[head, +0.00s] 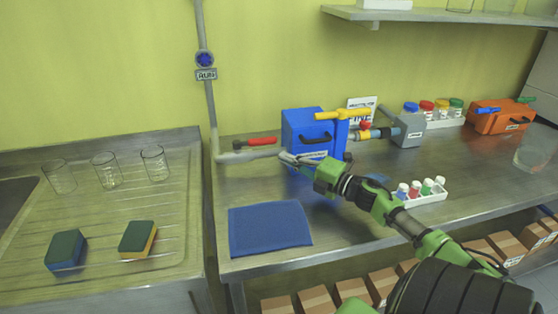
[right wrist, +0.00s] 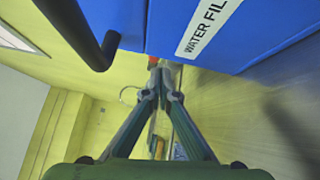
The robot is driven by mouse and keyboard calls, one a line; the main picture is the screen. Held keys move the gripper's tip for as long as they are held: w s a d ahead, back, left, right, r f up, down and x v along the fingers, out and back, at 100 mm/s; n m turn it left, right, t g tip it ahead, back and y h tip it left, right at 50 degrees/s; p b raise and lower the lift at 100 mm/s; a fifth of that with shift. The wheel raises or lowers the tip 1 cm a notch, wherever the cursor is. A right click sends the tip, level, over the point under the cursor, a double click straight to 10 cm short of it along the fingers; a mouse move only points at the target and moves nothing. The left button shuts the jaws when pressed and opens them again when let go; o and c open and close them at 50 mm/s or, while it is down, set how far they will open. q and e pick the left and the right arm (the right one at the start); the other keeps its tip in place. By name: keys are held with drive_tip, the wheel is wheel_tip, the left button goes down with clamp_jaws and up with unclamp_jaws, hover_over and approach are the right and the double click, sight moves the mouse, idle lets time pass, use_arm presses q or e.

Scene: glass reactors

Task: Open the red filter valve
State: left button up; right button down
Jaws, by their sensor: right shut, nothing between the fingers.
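The red valve handle (head: 262,141) lies roughly level on the grey pipe (head: 245,156) left of the blue water filter box (head: 298,126). My right gripper (head: 286,157) is shut and empty, low in front of the blue box, right of the red handle and apart from it. In the right wrist view the closed fingertips (right wrist: 160,82) are beside the box's labelled face (right wrist: 245,25). A small red patch (right wrist: 153,62) shows just beyond them, probably the red handle. My left gripper is not in view.
A yellow handle (head: 342,114) tops the filter's right side. A grey box (head: 408,128), an orange box (head: 500,117) and a white vial rack (head: 433,196) stand to the right. A blue mat (head: 269,229) lies in front. Glasses (head: 106,170) stand on the drainboard.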

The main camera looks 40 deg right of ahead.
drive_tip(key=s+d+b, duration=0.1)
drive_tip(key=s+d, duration=0.2)
drive_tip(key=s, duration=0.1)
drive_tip(key=shift+d, duration=0.4)
drive_tip(key=shift+s+d, duration=0.25)
drive_tip(key=shift+s, duration=0.05)
drive_tip(key=shift+d+f, duration=0.15)
drive_tip(key=shift+d, duration=0.05)
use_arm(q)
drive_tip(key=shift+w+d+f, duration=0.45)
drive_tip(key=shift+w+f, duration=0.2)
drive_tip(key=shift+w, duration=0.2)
use_arm(e)
drive_tip(key=shift+s, duration=0.1)
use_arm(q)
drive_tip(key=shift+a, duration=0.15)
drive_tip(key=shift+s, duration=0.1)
